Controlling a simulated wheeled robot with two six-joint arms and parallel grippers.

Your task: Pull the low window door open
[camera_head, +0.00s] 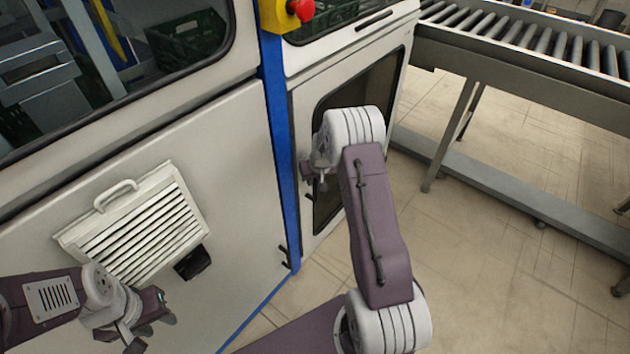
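The low window door (303,112) is a white panel with a dark, rounded window (379,84), right of the blue post. It looks closed, lying flush in the cabinet side. My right gripper (314,188) is at the door's left part, near the post, in front of a small dark handle-like part. My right arm covers much of the window and the door's lower right. Whether the gripper touches the handle or how its fingers stand is unclear. My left gripper (152,322) is low at the left, away from the door, below a white louvred vent; its finger opening is unclear.
A blue post (278,130) carries a red knob (301,10) on a yellow box. The louvred vent (140,225) with a handle sticks out of the white panel. A roller conveyor (520,45) on grey legs stands at the right. Tiled floor (480,250) lies open between.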

